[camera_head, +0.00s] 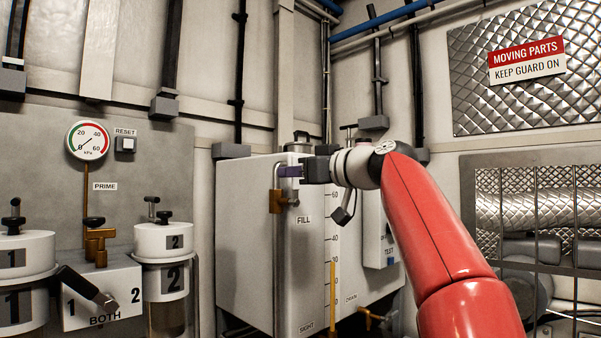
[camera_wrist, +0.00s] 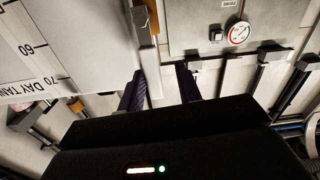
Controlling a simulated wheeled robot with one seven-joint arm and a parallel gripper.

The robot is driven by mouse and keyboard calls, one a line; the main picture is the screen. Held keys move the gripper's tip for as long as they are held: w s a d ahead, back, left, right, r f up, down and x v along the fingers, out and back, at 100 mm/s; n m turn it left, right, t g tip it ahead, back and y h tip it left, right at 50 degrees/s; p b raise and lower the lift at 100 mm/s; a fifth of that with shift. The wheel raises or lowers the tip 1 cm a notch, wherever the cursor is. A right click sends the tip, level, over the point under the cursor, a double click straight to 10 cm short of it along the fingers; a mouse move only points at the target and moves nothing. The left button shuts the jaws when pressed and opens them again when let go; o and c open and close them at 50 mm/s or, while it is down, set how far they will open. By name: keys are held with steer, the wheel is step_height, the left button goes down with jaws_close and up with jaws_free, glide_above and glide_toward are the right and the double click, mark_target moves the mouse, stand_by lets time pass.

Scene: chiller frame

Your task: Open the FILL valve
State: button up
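The FILL valve (camera_head: 277,202) is a brass body on a grey vertical pipe at the left front of the white tank, beside the FILL label (camera_head: 304,219). My gripper (camera_head: 289,171) is just above the brass body, its dark purple fingers level with the pipe's top. In the wrist view my gripper (camera_wrist: 160,92) has its two fingers apart. A pale bar (camera_wrist: 149,65) reaches from brass at the top edge down beside the inner side of the left finger. I cannot tell whether they touch, or clearly make out the valve's handle.
The white tank (camera_head: 250,240) stands behind the valve. A gauge (camera_head: 87,140) and RESET button (camera_head: 125,144) are on the left panel. Canisters and a BOTH selector (camera_head: 102,290) are below them. A mesh guard (camera_head: 530,70) is at right.

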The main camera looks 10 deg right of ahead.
steer(key=shift+o, duration=0.2)
steer(key=b+v, duration=0.2)
steer(key=v, duration=0.6)
steer(key=shift+w, duration=0.1)
stand_by(0.3)
